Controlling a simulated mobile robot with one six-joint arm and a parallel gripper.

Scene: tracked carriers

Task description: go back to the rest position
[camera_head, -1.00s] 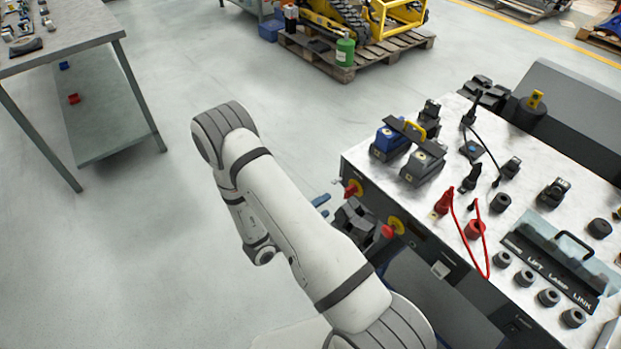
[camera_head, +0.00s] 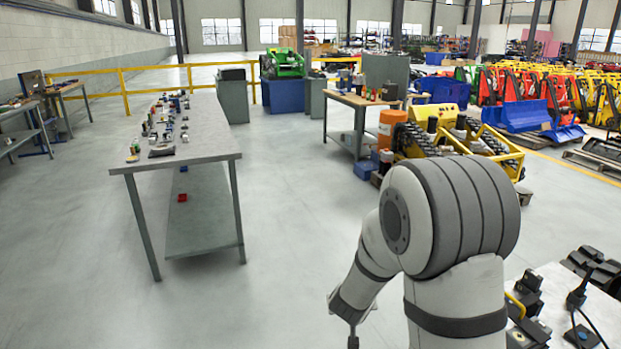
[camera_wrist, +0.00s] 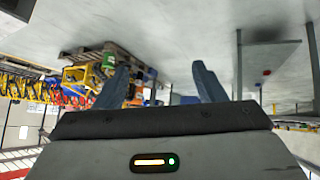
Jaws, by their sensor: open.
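My gripper (camera_wrist: 160,88) shows in the wrist view with its two blue-grey fingers spread wide apart. Nothing is between them but distant floor and background. The wrist picture is upside down, with the floor at the top. In the head view my white arm stands at the lower right, folded with a large grey-banded joint uppermost. The gripper itself is cut off below the bottom edge of that view, with only a thin dark part of the wrist end showing there.
A control bench (camera_head: 546,285) with black connectors is at the lower right, close beside my arm. A long grey table (camera_head: 208,141) with small parts stands left. A yellow tracked carrier (camera_head: 447,136) is behind my arm. Open floor (camera_head: 290,215) lies between table and arm.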

